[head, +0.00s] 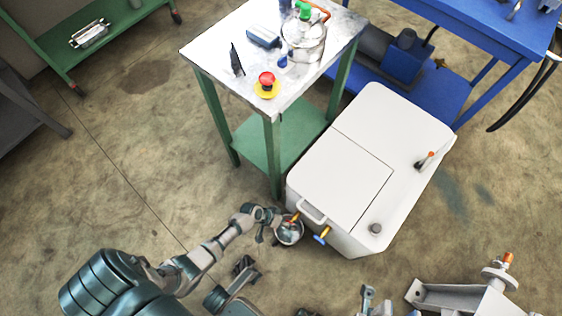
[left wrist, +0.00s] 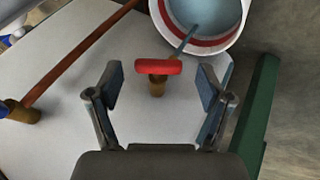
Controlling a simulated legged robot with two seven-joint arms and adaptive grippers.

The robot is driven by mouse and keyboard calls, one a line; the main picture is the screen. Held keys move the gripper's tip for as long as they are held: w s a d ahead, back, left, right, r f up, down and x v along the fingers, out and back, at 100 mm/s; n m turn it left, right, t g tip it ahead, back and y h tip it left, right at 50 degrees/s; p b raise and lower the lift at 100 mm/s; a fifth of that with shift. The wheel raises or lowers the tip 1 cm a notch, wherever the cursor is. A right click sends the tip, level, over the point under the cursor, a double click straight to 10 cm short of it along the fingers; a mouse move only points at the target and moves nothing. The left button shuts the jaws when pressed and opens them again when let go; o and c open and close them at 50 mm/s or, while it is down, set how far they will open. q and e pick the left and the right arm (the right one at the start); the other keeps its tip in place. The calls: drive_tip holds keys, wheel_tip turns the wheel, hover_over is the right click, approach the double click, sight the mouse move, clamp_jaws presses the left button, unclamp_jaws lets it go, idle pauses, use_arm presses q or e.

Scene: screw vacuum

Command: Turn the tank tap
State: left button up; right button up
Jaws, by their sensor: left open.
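The white tank (head: 345,165) stands on the floor with taps low on its near side. A tap with a red handle on a brass body (left wrist: 157,68) is in the middle of the left wrist view. In the head view it is small and partly hidden by my left gripper (head: 272,222). My left gripper (left wrist: 158,95) is open, with one finger on each side of the red handle and a visible gap to both. A second tap, with a blue handle (head: 321,237), is to the right; its brass body (left wrist: 22,112) shows at the left wrist view's left edge.
A bucket with a red stripe (left wrist: 208,42) stands by the red tap. A green-legged table (head: 215,60) with a pot (head: 303,42) and red button (head: 267,79) is behind the tank. A blue bench (head: 480,35) is at the back right.

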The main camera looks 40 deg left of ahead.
use_arm(q)
drive_tip(key=v, duration=1.1)
drive_tip(key=shift+a+r, duration=0.15)
drive_tip(key=shift+a, duration=0.05)
drive_tip(key=shift+s, duration=0.1)
